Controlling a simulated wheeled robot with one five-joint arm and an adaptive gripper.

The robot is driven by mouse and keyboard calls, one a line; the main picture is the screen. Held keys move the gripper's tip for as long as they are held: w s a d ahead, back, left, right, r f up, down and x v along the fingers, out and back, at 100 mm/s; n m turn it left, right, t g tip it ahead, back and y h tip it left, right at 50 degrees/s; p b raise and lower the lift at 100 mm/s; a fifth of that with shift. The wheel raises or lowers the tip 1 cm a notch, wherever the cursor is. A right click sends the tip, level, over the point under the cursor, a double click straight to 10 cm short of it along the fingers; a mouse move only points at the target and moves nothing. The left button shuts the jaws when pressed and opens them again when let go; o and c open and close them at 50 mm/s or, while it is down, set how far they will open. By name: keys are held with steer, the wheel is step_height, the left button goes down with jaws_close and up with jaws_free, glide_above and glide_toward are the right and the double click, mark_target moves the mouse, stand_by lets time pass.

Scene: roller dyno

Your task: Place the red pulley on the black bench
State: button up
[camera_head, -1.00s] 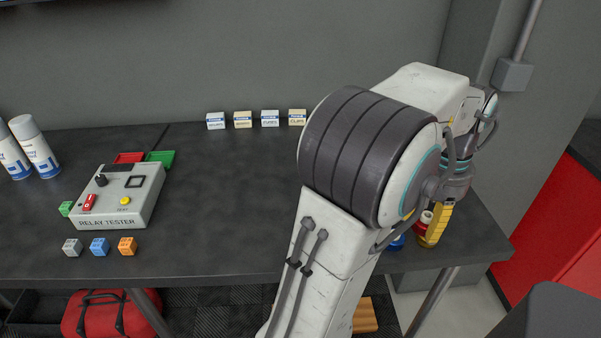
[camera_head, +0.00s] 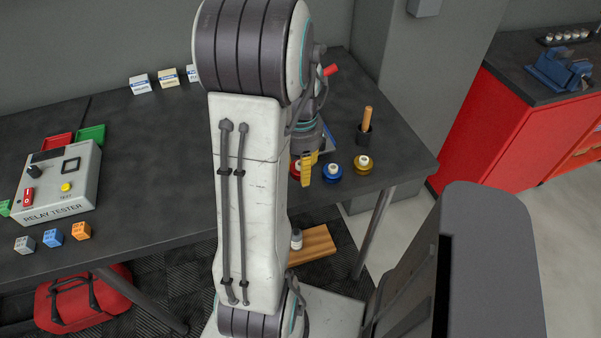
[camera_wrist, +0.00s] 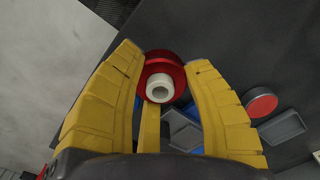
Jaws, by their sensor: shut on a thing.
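The red pulley (camera_wrist: 172,68), with a white hub, sits between the yellow fingertips of my gripper (camera_wrist: 160,72) in the wrist view. The fingers are shut on it. In the head view my gripper (camera_head: 307,168) hangs at the front right of the black bench (camera_head: 160,130). Only a bit of the red pulley (camera_head: 294,170) shows there, the rest hidden by my arm and fingers. I cannot tell whether it touches the bench top.
A blue pulley (camera_head: 332,171) and a gold pulley (camera_head: 362,165) stand right of my gripper, near the front edge. A black holder with a wooden handle (camera_head: 367,122) stands behind them. The relay tester (camera_head: 58,185) is far left. The bench middle is clear.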

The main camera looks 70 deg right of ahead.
mark_target(300, 184)
steer(key=shift+f+p, duration=1.05)
steer(key=shift+p, duration=0.25)
steer(key=shift+f+p, duration=0.55)
steer(key=shift+f, duration=0.45)
steer(key=o, duration=1.2)
steer(key=shift+f, duration=0.1)
